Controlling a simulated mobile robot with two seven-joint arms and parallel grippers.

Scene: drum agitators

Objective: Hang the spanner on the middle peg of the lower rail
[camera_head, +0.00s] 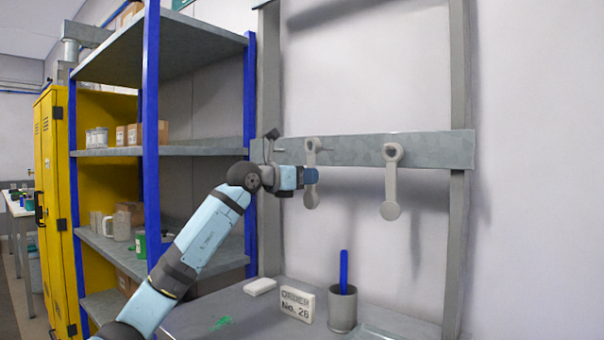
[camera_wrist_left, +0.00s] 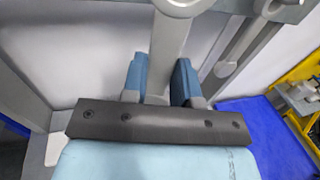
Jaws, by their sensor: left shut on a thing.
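A grey spanner (camera_head: 312,195) hangs upright in my left gripper (camera_head: 312,176), ring end up and round end down. Its ring overlaps the grey rail (camera_head: 350,149) in the head view. A short peg shows beside the ring, and I cannot tell whether the ring is around it. In the left wrist view the spanner's shank (camera_wrist_left: 168,45) stands between the two blue fingers (camera_wrist_left: 160,82), which are shut on it. A second grey spanner (camera_head: 390,185) hangs at the rail's right part. My right gripper is in neither view.
A blue-posted shelf (camera_head: 151,130) with boxes and mugs stands to the left, close to my left arm. Below the rail a bench (camera_head: 235,310) carries a grey cup (camera_head: 343,310) with a blue stick and an order sign (camera_head: 297,304). The wall right of the rail is bare.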

